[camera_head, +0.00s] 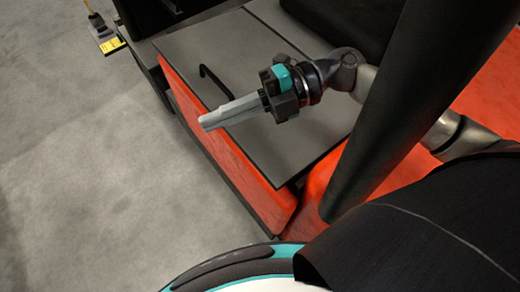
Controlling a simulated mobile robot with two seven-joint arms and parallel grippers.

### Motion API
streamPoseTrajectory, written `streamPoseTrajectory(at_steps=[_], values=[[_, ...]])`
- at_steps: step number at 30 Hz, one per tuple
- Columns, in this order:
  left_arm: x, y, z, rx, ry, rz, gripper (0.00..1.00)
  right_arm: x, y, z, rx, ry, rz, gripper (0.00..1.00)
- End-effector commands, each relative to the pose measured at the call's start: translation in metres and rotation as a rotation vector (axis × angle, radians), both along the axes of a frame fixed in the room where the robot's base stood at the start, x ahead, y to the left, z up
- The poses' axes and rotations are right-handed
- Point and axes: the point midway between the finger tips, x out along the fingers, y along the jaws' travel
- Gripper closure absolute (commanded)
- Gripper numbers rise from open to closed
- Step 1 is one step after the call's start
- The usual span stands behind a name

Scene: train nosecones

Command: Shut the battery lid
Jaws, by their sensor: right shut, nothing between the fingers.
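The battery lid (290,135) is a flat grey panel with a black bar handle (214,84), on top of a red-sided vehicle body (240,165). It lies about level with the body's top, with a dark edge along its front side; I cannot tell whether it is fully seated. My right gripper (207,122) is over the lid, its grey fingers together and empty, pointing left past the lid's front edge. The handle is just behind the fingers, and the gripper hides part of the lid. I cannot tell whether the fingers touch it. My left gripper is out of view.
A black seat-like block (345,22) stands behind the lid at the top. A thick dark post (405,105) rises right of the lid. Grey floor (80,170) is open on the left. A small yellow-labelled object (110,45) sits at the far upper left.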

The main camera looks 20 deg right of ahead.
Motion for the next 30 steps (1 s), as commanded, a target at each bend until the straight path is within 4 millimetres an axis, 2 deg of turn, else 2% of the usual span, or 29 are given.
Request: streamPoseTrajectory(at_steps=[7,14,22,30], values=[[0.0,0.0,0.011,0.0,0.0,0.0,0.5,-0.025,-0.002,-0.001,-0.257,0.239,0.105,1.0],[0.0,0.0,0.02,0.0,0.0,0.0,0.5,-0.032,-0.023,-0.009,-0.562,0.451,0.043,1.0],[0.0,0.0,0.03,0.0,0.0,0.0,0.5,-0.021,-0.061,-0.012,-0.897,0.664,-0.236,1.0],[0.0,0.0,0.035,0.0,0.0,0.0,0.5,-0.008,-0.091,-0.007,-1.049,0.775,-0.515,1.0]])
